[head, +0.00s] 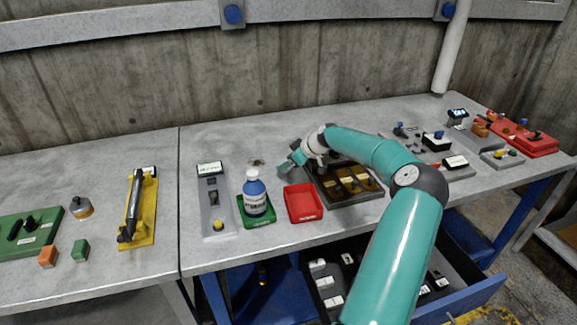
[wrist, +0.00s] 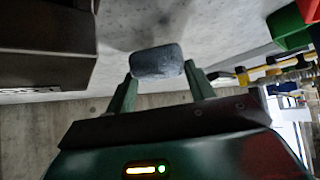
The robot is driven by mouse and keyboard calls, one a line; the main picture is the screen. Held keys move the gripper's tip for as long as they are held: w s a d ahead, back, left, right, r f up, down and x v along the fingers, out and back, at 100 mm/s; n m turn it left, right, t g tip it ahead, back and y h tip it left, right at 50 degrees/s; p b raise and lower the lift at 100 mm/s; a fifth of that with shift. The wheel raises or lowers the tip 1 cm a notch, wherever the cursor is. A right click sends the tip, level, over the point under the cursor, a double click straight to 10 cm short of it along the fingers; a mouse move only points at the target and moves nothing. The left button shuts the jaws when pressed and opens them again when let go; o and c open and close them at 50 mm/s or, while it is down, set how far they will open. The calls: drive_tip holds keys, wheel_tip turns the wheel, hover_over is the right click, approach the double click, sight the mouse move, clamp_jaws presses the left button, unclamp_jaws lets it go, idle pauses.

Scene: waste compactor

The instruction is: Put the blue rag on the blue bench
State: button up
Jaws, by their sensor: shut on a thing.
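My gripper (wrist: 160,80) is shut on the blue rag (wrist: 157,61), a small blue-grey bundle pinched between the two green fingers in the wrist view. In the head view my gripper (head: 286,168) is low over the grey top of the bench with blue legs (head: 212,292), behind the red tray (head: 303,202). I cannot make out the rag in the head view. In the wrist view the bench top (wrist: 215,22) fills the upper part behind the rag; whether the rag touches it, I cannot tell.
A blue-labelled bottle (head: 256,197) stands in a green tray (head: 258,221) left of the red tray. A dark box with yellow compartments (head: 330,192) is beside my gripper. An open drawer (head: 470,297) sticks out below. The bench top behind the bottle is mostly clear.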

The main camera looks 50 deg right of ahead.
drive_tip(key=shift+s+f, duration=0.1)
drive_tip(key=shift+f, duration=0.75)
drive_tip(key=shift+f, duration=0.3)
drive_tip(key=o, duration=1)
drive_tip(key=shift+a+f, duration=0.1)
drive_tip(key=shift+s, duration=0.1)
drive_tip(key=shift+s+r, duration=0.1)
drive_tip(key=shift+r, duration=0.25)
drive_tip(key=v, duration=1.2)
